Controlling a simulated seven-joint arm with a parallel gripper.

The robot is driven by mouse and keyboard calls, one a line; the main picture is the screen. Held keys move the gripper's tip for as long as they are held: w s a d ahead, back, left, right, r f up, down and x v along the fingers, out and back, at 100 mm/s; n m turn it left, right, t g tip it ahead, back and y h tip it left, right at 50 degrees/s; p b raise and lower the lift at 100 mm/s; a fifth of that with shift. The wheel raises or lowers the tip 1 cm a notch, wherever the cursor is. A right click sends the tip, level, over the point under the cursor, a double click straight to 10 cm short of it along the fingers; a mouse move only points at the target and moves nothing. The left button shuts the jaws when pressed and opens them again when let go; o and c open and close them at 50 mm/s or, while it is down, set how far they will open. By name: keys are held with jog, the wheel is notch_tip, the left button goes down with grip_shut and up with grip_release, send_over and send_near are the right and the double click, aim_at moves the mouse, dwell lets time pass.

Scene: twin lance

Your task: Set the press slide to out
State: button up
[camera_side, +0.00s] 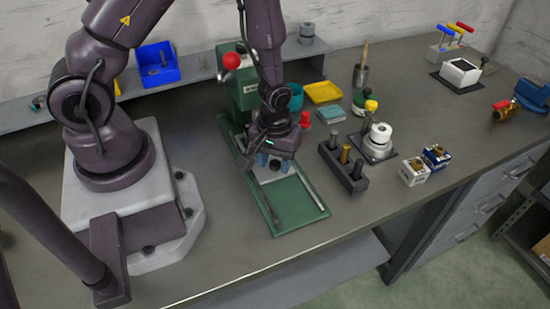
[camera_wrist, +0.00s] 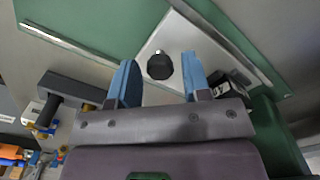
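The green press (camera_side: 240,95) has a red ball on its lever. Its green bed (camera_side: 295,213) reaches toward the table's front edge, with pale rails along its sides. The press slide is a light grey plate (camera_side: 268,178) on the bed, close to the press body and partly hidden under my gripper. In the wrist view the slide plate (camera_wrist: 180,35) carries a black round knob (camera_wrist: 160,66). My gripper (camera_side: 273,162) is just above the slide. In the wrist view its blue fingers (camera_wrist: 159,78) are open, apart on both sides of the knob. I cannot tell whether they touch it.
A dark block with several pegs (camera_side: 343,168) stands right of the bed. Beyond it are a white spool on a stand (camera_side: 379,137) and small boxes (camera_side: 414,172). A yellow tray (camera_side: 323,92) lies behind. The front end of the bed is clear.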

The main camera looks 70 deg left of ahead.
grip_shut()
jog(key=d, duration=1.3)
jog(key=shift+d, duration=0.35)
jog(key=shift+o, duration=0.3)
grip_release()
jog(key=shift+o, duration=1)
jog(key=shift+a, duration=0.1)
notch_tip(320, 180, up, 13)
